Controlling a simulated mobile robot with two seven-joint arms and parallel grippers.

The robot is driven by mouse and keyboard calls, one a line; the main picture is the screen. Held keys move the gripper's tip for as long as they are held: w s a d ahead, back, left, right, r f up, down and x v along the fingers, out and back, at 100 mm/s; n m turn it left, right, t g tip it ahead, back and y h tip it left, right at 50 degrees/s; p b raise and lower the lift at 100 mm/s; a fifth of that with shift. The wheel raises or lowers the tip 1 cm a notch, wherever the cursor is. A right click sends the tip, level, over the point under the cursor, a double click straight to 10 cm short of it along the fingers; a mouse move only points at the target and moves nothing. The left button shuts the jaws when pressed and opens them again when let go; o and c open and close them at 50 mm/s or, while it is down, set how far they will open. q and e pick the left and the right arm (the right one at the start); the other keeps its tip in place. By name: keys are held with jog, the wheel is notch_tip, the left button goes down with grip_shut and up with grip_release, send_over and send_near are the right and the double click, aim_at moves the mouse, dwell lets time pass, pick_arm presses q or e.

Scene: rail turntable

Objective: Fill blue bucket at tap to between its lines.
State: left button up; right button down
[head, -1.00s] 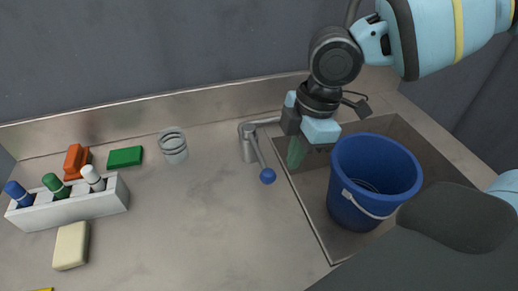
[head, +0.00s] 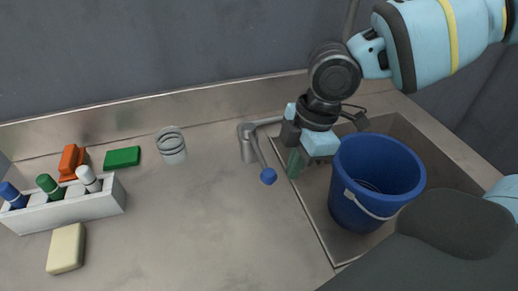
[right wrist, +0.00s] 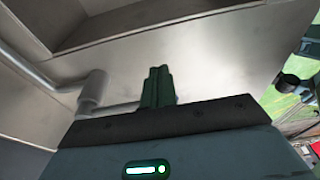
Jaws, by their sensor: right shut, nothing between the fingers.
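The blue bucket (head: 350,205) stands upright in the sink, its pale handle hanging down the front. Dark curved lines show low inside it; I cannot tell whether it holds water. The metal tap (head: 247,142) stands at the sink's left edge, its spout running right behind my right gripper. Its lever ends in a blue ball (head: 268,176), pointing toward the front. My right gripper (head: 295,163) is shut and empty, its green fingers pointing down between lever and bucket. In the right wrist view the shut fingers (right wrist: 158,87) show beside the tap pipe (right wrist: 93,90). My left gripper is out of view.
The sink (head: 330,248) has a raised back ledge behind it. On the counter's left are a white holder (head: 75,208) with several markers, a cream block (head: 66,248), a green block (head: 122,157), an orange object (head: 72,160) and a glass jar (head: 171,145). The middle counter is clear.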

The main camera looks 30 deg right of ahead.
aim_at(273, 170)
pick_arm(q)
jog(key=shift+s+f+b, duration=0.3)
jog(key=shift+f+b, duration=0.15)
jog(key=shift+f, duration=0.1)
pick_arm(e)
jog(key=shift+w+a, duration=0.2)
jog(key=shift+a, duration=0.55)
jog(key=shift+w+a, duration=0.15)
jog(key=shift+a, duration=0.55)
jog(key=shift+w+a, duration=0.2)
jog(key=shift+a, duration=0.55)
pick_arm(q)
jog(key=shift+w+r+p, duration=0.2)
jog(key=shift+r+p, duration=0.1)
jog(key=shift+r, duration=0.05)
pick_arm(e)
jog(key=shift+s+d, duration=0.1)
jog(key=shift+d, duration=0.35)
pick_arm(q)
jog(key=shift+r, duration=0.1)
pick_arm(e)
jog(key=shift+r, duration=0.2)
